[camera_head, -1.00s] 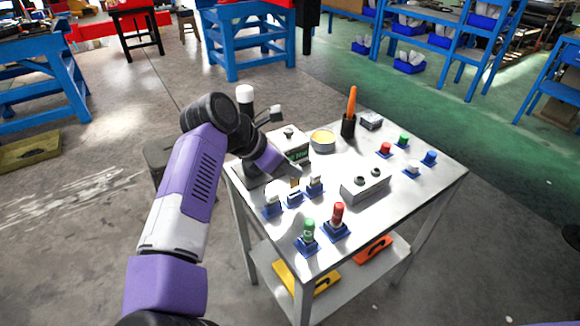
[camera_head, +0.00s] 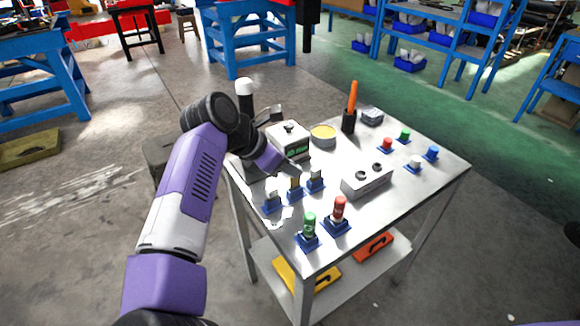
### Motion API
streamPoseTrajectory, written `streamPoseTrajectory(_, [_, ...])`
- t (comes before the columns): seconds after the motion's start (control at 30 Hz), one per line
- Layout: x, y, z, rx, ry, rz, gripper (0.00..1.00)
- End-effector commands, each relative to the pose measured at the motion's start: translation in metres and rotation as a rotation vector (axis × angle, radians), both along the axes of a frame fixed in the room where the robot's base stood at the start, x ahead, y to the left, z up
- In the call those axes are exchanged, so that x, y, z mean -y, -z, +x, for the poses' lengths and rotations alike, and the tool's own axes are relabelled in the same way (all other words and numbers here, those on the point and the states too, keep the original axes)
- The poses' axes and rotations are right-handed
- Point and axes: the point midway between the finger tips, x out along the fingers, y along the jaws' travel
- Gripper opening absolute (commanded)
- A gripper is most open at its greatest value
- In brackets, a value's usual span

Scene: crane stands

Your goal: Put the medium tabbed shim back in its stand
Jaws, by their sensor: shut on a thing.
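My gripper (camera_head: 292,168) reaches over the left part of the metal table, pointing down and right. It is shut on the medium tabbed shim (camera_head: 295,183), a small brownish piece at the middle of three small blue stands. The middle stand (camera_head: 295,196) lies directly below the shim. The shim looks upright and close to or in the stand; I cannot tell whether it is seated. A grey-white shim (camera_head: 272,196) stands in the left stand, and another (camera_head: 316,175) in the right one. The fingertips are small and partly hidden.
A green-topped piece (camera_head: 309,225) and a red-topped piece (camera_head: 340,209) stand in blue bases in front. A grey block with two knobs (camera_head: 367,180) is right. A box with a green display (camera_head: 289,139) and a yellow-topped tin (camera_head: 323,134) are close behind my gripper.

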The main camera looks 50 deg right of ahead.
Motion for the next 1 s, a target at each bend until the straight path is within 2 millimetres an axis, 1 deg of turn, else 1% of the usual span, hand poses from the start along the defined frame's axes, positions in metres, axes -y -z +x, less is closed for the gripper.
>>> streamPoseTrajectory(0.03, [0.0, 0.004, 0.0, 0.0, 0.0, 0.0, 0.0])
streamPoseTrajectory(0.9, [0.0, 0.034, 0.0, 0.001, -0.001, 0.0, 0.0])
streamPoseTrajectory(0.93, [0.0, 0.033, 0.0, 0.001, -0.001, 0.0, 0.18])
streamPoseTrajectory(1.0, [0.0, 0.032, 0.0, 0.001, -0.001, 0.0, 0.31])
